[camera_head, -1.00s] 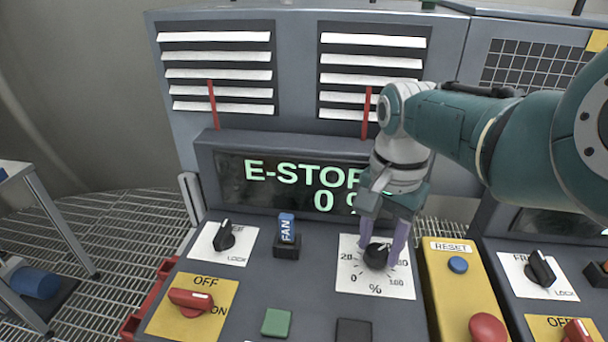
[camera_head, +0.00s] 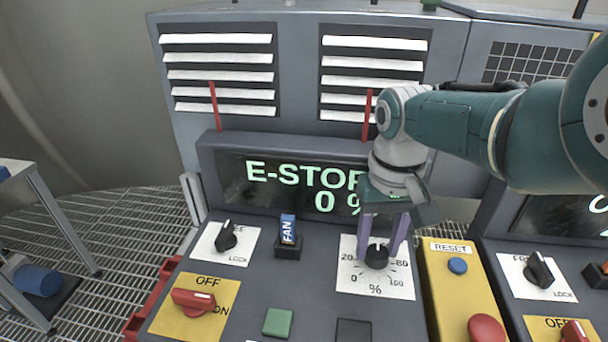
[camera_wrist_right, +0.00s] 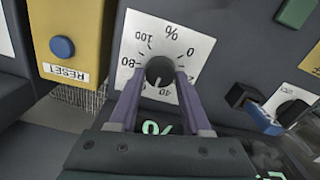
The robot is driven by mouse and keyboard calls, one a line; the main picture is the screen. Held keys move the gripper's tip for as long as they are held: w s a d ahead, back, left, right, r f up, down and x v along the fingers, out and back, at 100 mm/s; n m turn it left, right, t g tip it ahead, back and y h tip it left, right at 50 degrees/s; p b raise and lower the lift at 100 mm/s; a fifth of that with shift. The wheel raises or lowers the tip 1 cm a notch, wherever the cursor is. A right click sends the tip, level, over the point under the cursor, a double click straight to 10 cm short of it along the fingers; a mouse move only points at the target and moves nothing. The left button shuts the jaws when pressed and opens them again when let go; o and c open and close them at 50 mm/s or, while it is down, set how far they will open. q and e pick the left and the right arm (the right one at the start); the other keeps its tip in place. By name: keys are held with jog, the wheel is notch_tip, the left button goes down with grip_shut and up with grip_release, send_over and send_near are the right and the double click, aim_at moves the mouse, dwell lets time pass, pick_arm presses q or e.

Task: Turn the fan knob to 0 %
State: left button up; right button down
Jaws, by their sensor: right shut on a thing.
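The fan knob (camera_head: 377,257) is a black round knob on a white dial plate (camera_head: 352,285) marked in percent. A white mark on the knob points up the panel, near the middle of the scale; the exact value is hard to read. My right gripper (camera_head: 380,247) reaches down from above and is shut on the knob, one purple finger on each side. The wrist view shows the knob (camera_wrist_right: 160,71) between the fingertips. The display (camera_head: 300,185) reads "E-STOP" and "0 %", partly covered by my right arm. My left gripper is not in view.
A yellow box with a blue reset button (camera_head: 457,265) and a red mushroom button (camera_head: 486,328) stands close right of the dial. A red switch (camera_head: 193,300), a black selector (camera_head: 226,236) and a green button (camera_head: 278,322) are to the left.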

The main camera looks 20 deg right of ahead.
aim_at(377, 250)
jog(key=shift+n, duration=0.4)
jog(key=shift+c, duration=1.8)
grip_release()
notch_tip(377, 250, up, 10)
jog(key=p, duration=0.5)
jog(key=shift+f, duration=0.1)
